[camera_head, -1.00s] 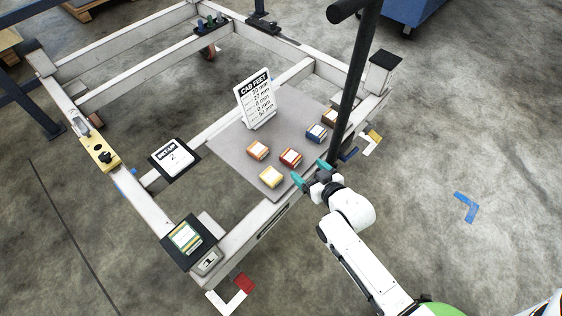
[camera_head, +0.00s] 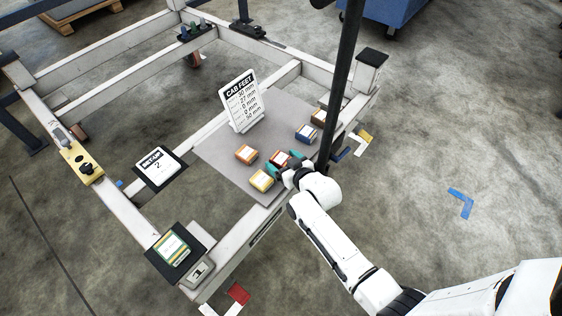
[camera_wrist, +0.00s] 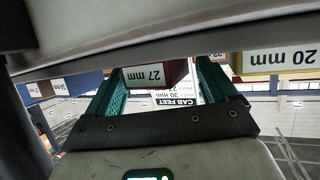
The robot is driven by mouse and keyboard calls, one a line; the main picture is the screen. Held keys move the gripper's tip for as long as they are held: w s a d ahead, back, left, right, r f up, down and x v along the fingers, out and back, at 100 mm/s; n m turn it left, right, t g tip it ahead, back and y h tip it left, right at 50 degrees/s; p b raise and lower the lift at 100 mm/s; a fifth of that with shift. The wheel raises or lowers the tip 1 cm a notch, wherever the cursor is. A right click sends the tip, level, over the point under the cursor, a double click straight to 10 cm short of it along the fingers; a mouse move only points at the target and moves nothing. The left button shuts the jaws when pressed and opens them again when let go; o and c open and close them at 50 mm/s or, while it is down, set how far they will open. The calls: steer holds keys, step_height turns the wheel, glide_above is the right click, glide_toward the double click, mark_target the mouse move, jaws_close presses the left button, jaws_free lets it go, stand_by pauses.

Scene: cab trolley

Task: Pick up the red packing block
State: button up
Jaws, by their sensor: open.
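The red packing block (camera_head: 280,157) lies on the grey board among the other blocks, partly hidden by my gripper in the head view. In the wrist view, my gripper (camera_wrist: 162,80) is open. I cannot tell whether either finger touches the block.
A yellow block (camera_head: 261,181) and an orange block (camera_head: 245,154) lie close to the left. A blue block (camera_head: 306,134) and a brown block (camera_head: 318,117) lie to the right. A dark post (camera_head: 340,90) stands close by. The "CAB FEET" sign (camera_head: 241,103) stands behind.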

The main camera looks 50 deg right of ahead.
steer(key=c, duration=1.1)
steer(key=shift+r, duration=0.1)
